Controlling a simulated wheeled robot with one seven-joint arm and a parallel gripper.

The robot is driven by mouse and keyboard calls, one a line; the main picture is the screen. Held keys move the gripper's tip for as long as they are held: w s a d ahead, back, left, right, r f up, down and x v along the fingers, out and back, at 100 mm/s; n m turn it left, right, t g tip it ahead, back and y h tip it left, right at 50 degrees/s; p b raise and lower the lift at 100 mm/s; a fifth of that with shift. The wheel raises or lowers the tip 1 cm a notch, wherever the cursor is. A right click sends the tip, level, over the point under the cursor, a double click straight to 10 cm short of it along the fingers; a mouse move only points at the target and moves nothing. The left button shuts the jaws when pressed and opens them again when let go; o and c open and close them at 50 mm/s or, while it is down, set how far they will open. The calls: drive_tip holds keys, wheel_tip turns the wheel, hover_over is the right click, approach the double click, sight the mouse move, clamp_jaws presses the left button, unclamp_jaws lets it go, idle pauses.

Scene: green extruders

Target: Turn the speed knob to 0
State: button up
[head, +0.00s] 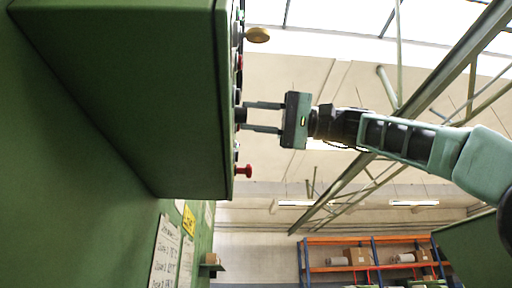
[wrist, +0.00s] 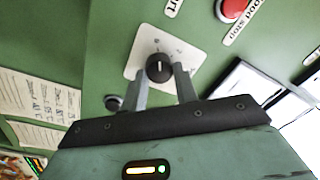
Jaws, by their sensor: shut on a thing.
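The speed knob is most likely the black round knob (wrist: 159,68) with a white pointer line on a pale square plate (wrist: 150,45) in the wrist view. The plate's marks are too small to read. My gripper (wrist: 166,78) has its two grey fingers on either side of this knob, shut on it. In the head view my gripper (head: 243,117) reaches from the right to the panel face of the green box (head: 130,90). There the black knob (head: 240,115) shows edge-on between the fingertips.
A red stop button (wrist: 234,8) is above right of the knob, and a dark knob (wrist: 113,103) is at left. Orange shelves (head: 340,241) stand far behind.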

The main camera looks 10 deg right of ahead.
drive_tip(key=shift+f+n, duration=0.1)
drive_tip(key=shift+n, duration=0.3)
drive_tip(key=o, duration=1)
drive_tip(key=shift+d, duration=0.1)
drive_tip(key=d, duration=0.5)
drive_tip(key=d+b, duration=0.1)
drive_tip(key=d, duration=1.1)
drive_tip(key=shift+d+f, duration=0.15)
drive_tip(key=shift+f, duration=0.15)
